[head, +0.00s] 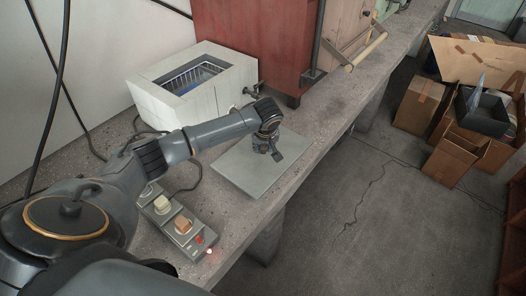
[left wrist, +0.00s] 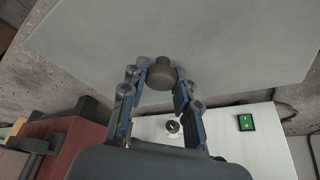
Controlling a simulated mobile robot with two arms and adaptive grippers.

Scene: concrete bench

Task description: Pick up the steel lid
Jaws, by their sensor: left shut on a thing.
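The steel lid (head: 236,169) is a flat grey rectangular plate, lying level at the bench top near its front edge. I cannot tell whether it touches the bench. My left gripper (head: 268,149) is over the middle of the plate, pointing down. In the left wrist view, the lid (left wrist: 235,45) fills the upper part. Its dark round knob (left wrist: 160,72) sits between the fingertips of my left gripper (left wrist: 159,82), which is shut on it. In the head view the gripper hides the knob. My right gripper is not in view.
A white open-topped box (head: 155,101) with a wire basket (head: 193,76) inside stands behind the lid. A grey strip with coloured blocks (head: 177,221) lies at the front left. A red cabinet (head: 247,38) stands further back. Cardboard boxes (head: 420,103) stand on the floor.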

